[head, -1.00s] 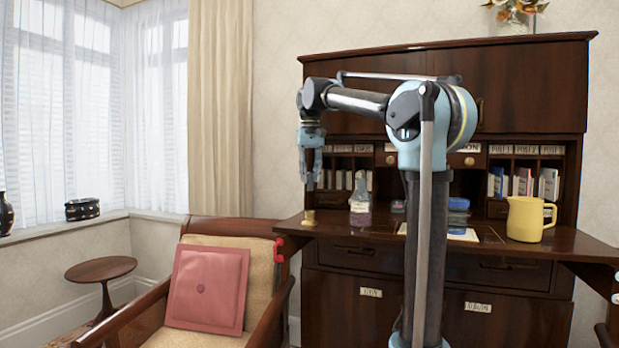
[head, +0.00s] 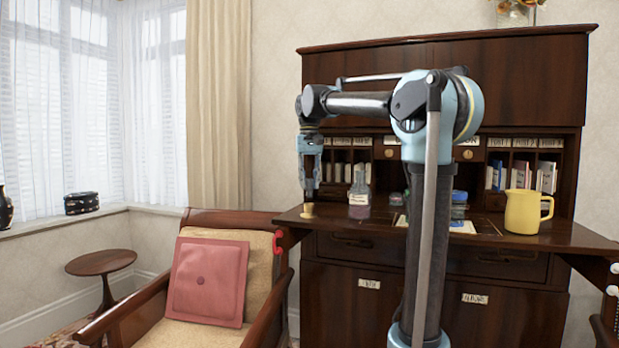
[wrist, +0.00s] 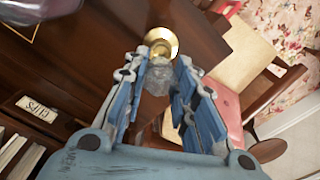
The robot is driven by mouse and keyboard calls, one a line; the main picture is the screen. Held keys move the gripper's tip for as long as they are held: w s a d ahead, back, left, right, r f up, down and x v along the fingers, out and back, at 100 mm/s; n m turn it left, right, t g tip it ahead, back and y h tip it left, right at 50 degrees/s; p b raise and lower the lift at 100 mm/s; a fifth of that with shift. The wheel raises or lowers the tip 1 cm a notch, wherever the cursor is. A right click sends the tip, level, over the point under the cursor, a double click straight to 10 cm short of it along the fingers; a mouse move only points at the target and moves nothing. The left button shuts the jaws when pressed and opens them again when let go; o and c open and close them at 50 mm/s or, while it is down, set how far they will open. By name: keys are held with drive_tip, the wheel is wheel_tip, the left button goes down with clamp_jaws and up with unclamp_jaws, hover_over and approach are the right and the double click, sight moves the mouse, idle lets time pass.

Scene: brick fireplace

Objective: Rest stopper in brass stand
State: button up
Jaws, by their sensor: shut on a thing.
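The brass stand (head: 307,211), a small gold cup with a flared rim, stands near the left end of the desk top. In the wrist view the stand (wrist: 163,40) shows just beyond my fingertips. My gripper (head: 309,193) points down right over the stand. In the wrist view my gripper (wrist: 158,88) is shut on a clear glass stopper (wrist: 157,78), whose end overlaps the stand's rim in the picture. I cannot tell whether the stopper touches the stand. The stopper is too small to make out in the head view.
A glass bottle (head: 359,197) with purplish contents stands to the right of the stand. Dark blue containers (head: 459,207) and a yellow jug (head: 526,211) stand further right on the desk (head: 560,238). An armchair with a pink cushion (head: 204,280) is left of the desk.

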sight(309, 186)
drive_tip(key=shift+f, duration=0.65)
drive_tip(key=shift+s+f, duration=0.1)
drive_tip(key=shift+f, duration=1.35)
idle(1.5)
drive_tip(key=o, duration=1.1)
drive_tip(key=shift+c, duration=0.2)
wheel_tip(309, 186, up, 12)
drive_tip(key=shift+f, duration=0.1)
